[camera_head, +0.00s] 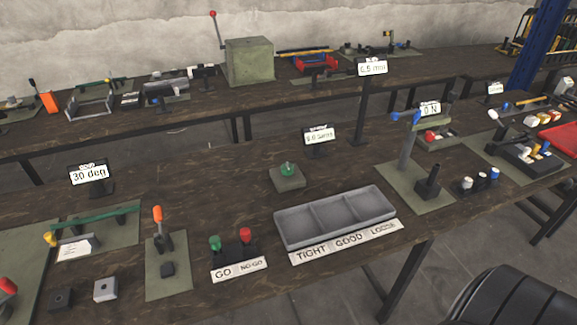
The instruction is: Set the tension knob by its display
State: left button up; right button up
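A green knob (287,169) sits on a small grey-green base (288,181) in the middle of the near bench. Behind it stands a small display (319,136) whose text is too small to read surely. Another display (430,109) to the right seems to end in "0 N". It stands behind a post with a blue handle (405,117). I cannot tell for sure which control is the tension knob. Neither of my grippers is in view.
A grey three-part tray (336,219) labelled TIGHT, GOOD and LOOSE lies in front of the knob. GO and NO GO posts (232,249), an orange-handled clamp (158,230) and a "30 deg" display (88,174) are left. A black rounded object (520,300) is at lower right.

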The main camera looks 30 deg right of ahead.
aim_at(430, 135)
jog(key=z, duration=2.1)
